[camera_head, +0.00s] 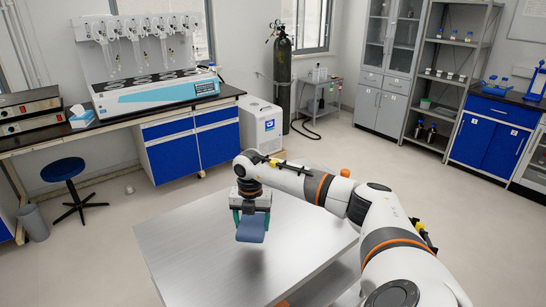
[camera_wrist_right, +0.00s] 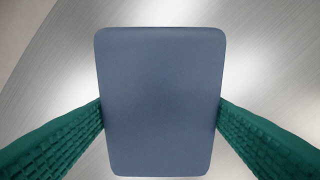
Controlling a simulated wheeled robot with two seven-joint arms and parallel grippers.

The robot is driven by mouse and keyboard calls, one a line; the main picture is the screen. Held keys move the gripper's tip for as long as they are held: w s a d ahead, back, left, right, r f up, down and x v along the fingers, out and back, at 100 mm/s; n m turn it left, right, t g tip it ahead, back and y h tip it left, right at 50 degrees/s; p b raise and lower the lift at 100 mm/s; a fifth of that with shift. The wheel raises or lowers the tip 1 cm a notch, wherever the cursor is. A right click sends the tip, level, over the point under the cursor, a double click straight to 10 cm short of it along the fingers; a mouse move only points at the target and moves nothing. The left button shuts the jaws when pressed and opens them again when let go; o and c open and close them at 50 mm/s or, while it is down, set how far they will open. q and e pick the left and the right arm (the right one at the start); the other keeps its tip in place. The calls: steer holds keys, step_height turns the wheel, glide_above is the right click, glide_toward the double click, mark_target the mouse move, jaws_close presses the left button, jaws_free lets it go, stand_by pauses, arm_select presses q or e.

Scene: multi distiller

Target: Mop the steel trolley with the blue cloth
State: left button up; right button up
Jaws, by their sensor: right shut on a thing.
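The steel trolley (camera_head: 190,250) stands in front of me with a bare, brushed metal top. My right gripper (camera_head: 251,213) is over the middle of the top, pointing down. It is shut on the blue cloth (camera_head: 251,231), a flat block with rounded corners. In the right wrist view, the cloth (camera_wrist_right: 160,100) sits between the two green fingers (camera_wrist_right: 160,112), which touch its left and right sides. The steel top shows behind it. The cloth looks a little above the top, but I cannot tell whether it touches. My left gripper is not in view.
An orange round thing (camera_head: 345,172) shows just behind my right arm, near the trolley's far right edge. A blue stool (camera_head: 63,170) and grey bin (camera_head: 33,222) stand at the left. A bench (camera_head: 140,119) with a distiller (camera_head: 155,92) runs along the back. The floor at right is clear.

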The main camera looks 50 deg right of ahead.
steer(key=shift+r, duration=0.5)
step_height(320, 180, up, 8)
steer(key=p, duration=0.6)
steer(key=shift+p, duration=0.3)
